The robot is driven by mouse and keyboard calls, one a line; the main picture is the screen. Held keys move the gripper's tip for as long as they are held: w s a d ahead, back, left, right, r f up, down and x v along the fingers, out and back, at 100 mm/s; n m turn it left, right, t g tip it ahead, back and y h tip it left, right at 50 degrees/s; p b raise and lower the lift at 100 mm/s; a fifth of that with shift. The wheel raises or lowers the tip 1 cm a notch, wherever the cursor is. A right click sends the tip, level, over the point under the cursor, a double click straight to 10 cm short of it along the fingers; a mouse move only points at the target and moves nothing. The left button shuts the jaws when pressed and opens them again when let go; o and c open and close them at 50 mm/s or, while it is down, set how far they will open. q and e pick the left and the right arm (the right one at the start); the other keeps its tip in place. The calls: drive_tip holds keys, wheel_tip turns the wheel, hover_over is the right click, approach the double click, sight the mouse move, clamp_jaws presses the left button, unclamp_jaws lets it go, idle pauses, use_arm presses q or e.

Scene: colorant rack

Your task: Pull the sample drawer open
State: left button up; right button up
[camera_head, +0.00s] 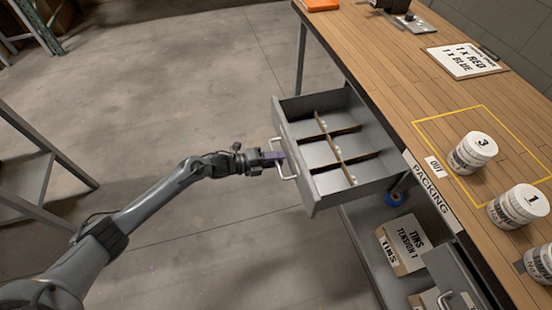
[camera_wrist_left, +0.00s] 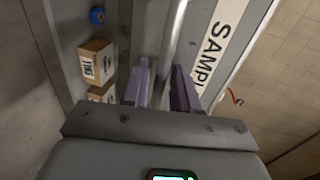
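The grey sample drawer (camera_head: 299,152) stands pulled out from the bench in the head view. Thin dividers split it into several compartments, which look empty. Its bar handle (camera_head: 281,168) is on the drawer's front, facing left. My left gripper (camera_head: 275,157) is at this handle. In the left wrist view the handle (camera_wrist_left: 178,38) runs between the purple fingertips of my left gripper (camera_wrist_left: 163,85), which look closed on it. The drawer front there carries a white label (camera_wrist_left: 216,42) with the letters "SAMPL". My right gripper is in neither view.
The wooden bench top (camera_head: 400,85) holds white tins (camera_head: 473,152) (camera_head: 518,206) and a printed card (camera_head: 462,61). A shelf frame (camera_head: 28,172) stands at left; open floor lies between.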

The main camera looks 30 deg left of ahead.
use_arm(q)
drive_tip(key=p+v, duration=0.3)
drive_tip(key=v, duration=0.7)
drive_tip(key=shift+s+a, duration=0.3)
